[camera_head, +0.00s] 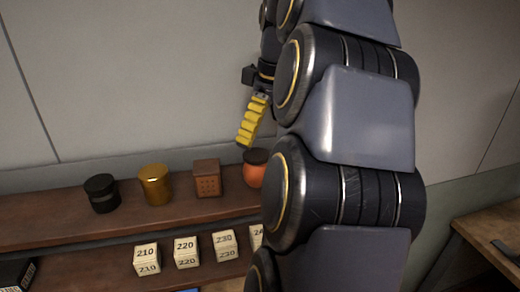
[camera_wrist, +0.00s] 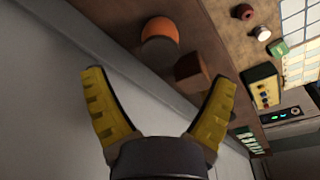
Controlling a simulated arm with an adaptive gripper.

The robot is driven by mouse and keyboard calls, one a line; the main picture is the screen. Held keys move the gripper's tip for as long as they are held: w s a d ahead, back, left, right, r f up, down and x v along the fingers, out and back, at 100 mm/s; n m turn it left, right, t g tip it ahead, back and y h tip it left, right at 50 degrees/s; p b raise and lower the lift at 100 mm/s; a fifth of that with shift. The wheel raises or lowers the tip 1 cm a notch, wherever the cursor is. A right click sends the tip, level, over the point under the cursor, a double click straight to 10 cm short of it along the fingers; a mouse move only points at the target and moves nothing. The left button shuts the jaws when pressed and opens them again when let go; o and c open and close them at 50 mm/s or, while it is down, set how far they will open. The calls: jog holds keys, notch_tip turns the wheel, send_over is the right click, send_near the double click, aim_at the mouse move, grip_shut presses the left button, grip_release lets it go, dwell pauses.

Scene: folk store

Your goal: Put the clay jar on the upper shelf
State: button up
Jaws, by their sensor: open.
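The clay jar (camera_head: 254,175) is orange and round with a dark top. It stands on the upper of two visible brown shelf boards (camera_head: 50,212), partly hidden by my arm. In the wrist view the jar (camera_wrist: 163,28) is at the top, beyond the gap between my fingers. My gripper (camera_head: 245,142) is above the shelf, near the wall, with one yellow finger clearly seen. The wrist view shows my gripper (camera_wrist: 160,76) with both fingers spread and nothing between them. The jar is apart from the fingers.
On the upper board, left of the jar, stand a brown perforated block (camera_head: 207,178), a gold canister (camera_head: 155,185) and a black canister (camera_head: 102,193). Several numbered white blocks (camera_head: 186,252) sit on the lower board. The wall (camera_head: 130,80) rises behind. A wooden table (camera_head: 490,232) is at right.

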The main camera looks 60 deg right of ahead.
aim_at(265, 157)
jog(key=shift+s+r, duration=0.15)
jog(key=shift+r, duration=0.6)
jog(key=shift+s+r, duration=0.1)
jog(key=shift+r, duration=0.65)
jog(key=w+a+f+n+g, duration=0.15)
jog(key=a+f, duration=0.25)
jog(key=a, duration=0.5)
jog(key=w+a+f+m, duration=0.1)
jog(key=w+a+f, duration=0.2)
jog(key=a, duration=0.7)
jog(key=s+a+f+g, duration=0.2)
jog(key=s+a+f, duration=0.9)
jog(key=f, duration=0.1)
jog(key=shift+s+a+f, duration=0.2)
jog(key=shift+s+a, duration=0.1)
jog(key=shift+s, duration=0.1)
